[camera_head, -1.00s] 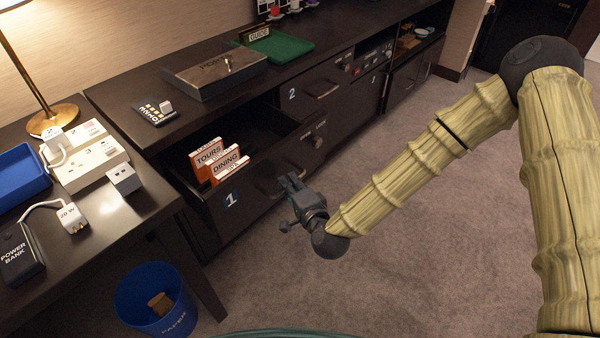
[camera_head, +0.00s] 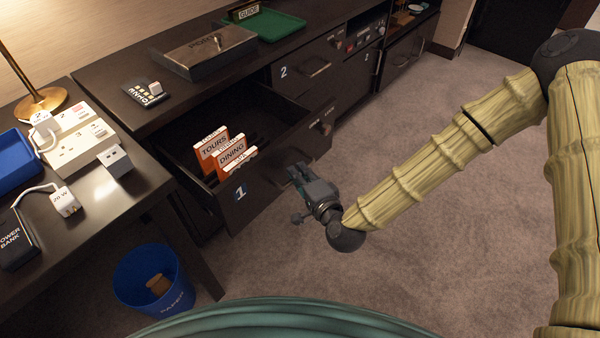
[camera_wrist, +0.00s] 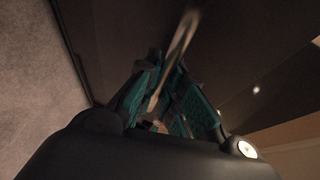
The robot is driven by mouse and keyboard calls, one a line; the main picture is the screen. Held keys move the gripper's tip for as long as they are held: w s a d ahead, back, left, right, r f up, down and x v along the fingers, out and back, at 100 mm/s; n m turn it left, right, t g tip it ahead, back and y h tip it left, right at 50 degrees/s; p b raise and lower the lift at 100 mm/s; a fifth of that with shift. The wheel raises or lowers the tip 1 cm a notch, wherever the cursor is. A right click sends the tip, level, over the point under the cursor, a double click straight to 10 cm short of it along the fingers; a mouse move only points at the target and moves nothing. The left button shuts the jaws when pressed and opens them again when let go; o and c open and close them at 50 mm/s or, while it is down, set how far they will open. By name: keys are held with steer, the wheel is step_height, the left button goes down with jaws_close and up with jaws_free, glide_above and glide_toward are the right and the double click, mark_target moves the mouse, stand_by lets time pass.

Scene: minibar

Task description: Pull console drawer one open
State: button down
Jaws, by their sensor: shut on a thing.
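Console drawer one (camera_head: 236,212) is a dark drawer with a blue "1" label on its front. It stands pulled out from the console, and its inside shows from above. Orange and white cards marked TOURS (camera_head: 213,152) and DINING (camera_head: 232,154) stand upright in it near the front. My gripper (camera_head: 295,176) is at the drawer front, right of the label. In the wrist view, the teal-padded fingers are closed around a thin pale bar, the drawer handle (camera_wrist: 177,58). In the head view the gripper mostly hides this handle.
Drawer two (camera_head: 305,82) is shut, right of drawer one. A lidded box (camera_head: 205,50) and a green tray (camera_head: 268,24) sit on the console top. A blue paper bin (camera_head: 150,278) stands on the floor below the desk at left. Carpet is clear in front.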

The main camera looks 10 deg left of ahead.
steer(key=c, duration=1.5)
jaws_free()
steer(key=v, duration=1.2)
steer(key=shift+f, duration=0.1)
steer(key=s+d+f+n+g+h, duration=0.25)
steer(key=s+d+f, duration=0.2)
steer(key=f, duration=0.45)
steer(key=s+d+f+n+g+h, duration=0.2)
steer(key=s+d+f+g, duration=0.25)
steer(key=f, duration=0.45)
steer(key=s+d+f+n+g+h, duration=0.2)
steer(key=s+d+f+h, duration=0.15)
steer(key=s+d, duration=0.4)
steer(key=s+d+f+n+g+h, duration=0.25)
steer(key=s+d+f, duration=0.2)
steer(key=d, duration=0.65)
steer(key=shift+g, duration=0.25)
steer(key=r+p, duration=0.6)
steer(key=p, duration=0.1)
steer(key=r+p, duration=0.6)
steer(key=r, duration=0.1)
steer(key=d+r+p, duration=0.1)
steer(key=r+p, duration=0.5)
steer(key=p, duration=0.1)
steer(key=shift+s+d+r+p, duration=0.1)
steer(key=shift+s+r+p, duration=0.05)
steer(key=shift+r+p, duration=0.2)
